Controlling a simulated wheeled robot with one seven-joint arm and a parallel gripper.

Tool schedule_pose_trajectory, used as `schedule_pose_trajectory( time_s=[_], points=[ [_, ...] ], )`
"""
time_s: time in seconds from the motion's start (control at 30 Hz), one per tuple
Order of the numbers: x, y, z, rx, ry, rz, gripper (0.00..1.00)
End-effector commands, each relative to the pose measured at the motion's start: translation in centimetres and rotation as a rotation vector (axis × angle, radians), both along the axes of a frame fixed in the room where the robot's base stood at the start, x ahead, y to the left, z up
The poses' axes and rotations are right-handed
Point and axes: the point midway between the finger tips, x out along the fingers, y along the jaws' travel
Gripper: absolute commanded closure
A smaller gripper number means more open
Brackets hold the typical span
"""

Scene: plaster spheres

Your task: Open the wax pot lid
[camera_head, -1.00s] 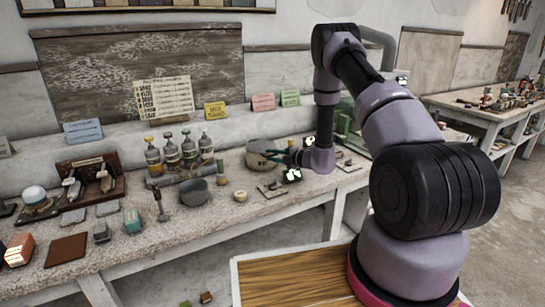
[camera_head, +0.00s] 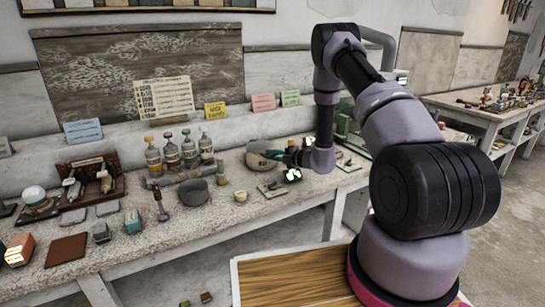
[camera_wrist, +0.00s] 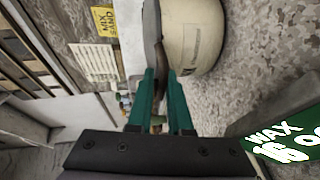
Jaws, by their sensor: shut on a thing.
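The wax pot (camera_head: 256,161) is a rounded cream vessel on the bench, just left of my gripper (camera_head: 279,154) in the head view. In the wrist view the pot (camera_wrist: 197,38) lies sideways at the top, with a label on its wall. Its grey lid (camera_wrist: 151,22) shows edge-on beside it. My gripper's green fingers (camera_wrist: 161,78) are shut on a dark brown handle (camera_wrist: 164,62) at the lid. Small size in the head view hides how far the lid is raised.
A green panel reading WAX (camera_wrist: 285,138) stands close to the gripper in the wrist view. A grey bowl (camera_head: 194,192), a small round tin (camera_head: 240,196) and several bottles (camera_head: 172,152) stand to the left. The bench's front strip is mostly clear.

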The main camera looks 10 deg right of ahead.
Motion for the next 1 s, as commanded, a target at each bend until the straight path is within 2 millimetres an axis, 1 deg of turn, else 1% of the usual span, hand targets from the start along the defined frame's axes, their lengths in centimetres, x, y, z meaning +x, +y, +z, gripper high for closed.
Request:
schedule_pose_trajectory(
  time_s=[0.03,0.57,1.0],
  points=[
    [-0.29,-0.08,-0.45,-0.005,0.01,0.001,1.0],
    [-0.37,-0.1,-0.55,-0.006,0.012,0.001,1.0],
    [-0.49,-0.14,0.34,-0.019,0.05,0.0,1.0]
  ],
)
